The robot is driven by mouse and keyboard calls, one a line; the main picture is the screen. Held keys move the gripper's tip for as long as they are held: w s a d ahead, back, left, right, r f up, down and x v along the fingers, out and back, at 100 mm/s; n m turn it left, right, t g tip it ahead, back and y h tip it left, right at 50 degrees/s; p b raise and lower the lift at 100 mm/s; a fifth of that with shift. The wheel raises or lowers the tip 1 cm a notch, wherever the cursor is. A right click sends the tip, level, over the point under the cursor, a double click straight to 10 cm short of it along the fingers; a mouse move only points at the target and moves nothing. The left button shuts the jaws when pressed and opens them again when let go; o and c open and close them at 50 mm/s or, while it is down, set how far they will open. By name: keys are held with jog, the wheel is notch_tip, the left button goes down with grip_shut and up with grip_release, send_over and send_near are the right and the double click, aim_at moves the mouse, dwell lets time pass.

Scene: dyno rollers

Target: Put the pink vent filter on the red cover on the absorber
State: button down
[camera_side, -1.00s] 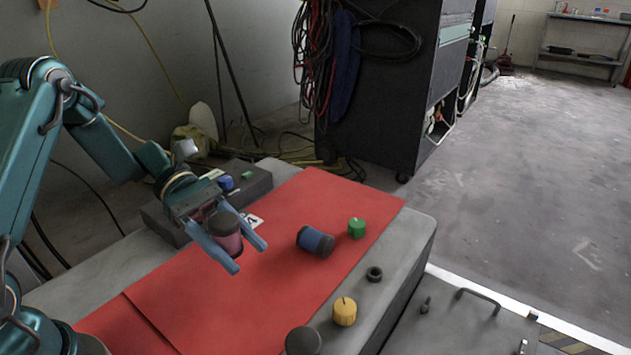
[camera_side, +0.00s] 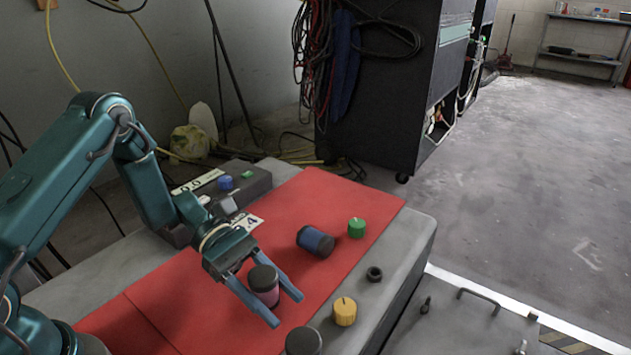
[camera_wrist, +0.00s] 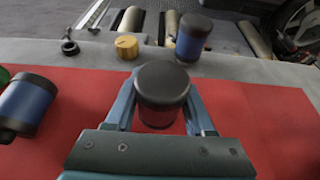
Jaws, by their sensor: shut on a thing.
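The pink vent filter (camera_side: 265,293), a short cylinder with a dark cap and pink body, stands upright between the fingers of my gripper (camera_side: 287,309). My gripper is shut on its sides. In the wrist view the dark cap of the filter (camera_wrist: 162,88) faces the camera and hides most of its body. The red cover (camera_side: 305,200) lies flat over the grey absorber (camera_side: 410,240). The filter is over the cover, near its front part; I cannot tell whether its base touches it.
A blue canister with dark ends (camera_side: 316,241) lies on the cover beside a green knob (camera_side: 357,228). A yellow knob (camera_side: 344,312), a black ring (camera_side: 374,274) and a dark-topped canister (camera_side: 303,342) are along the grey edge. A grey control box (camera_side: 250,187) stands behind.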

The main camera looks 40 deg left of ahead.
jog(key=shift+f, duration=0.1)
jog(key=shift+c, duration=1.3)
grip_release()
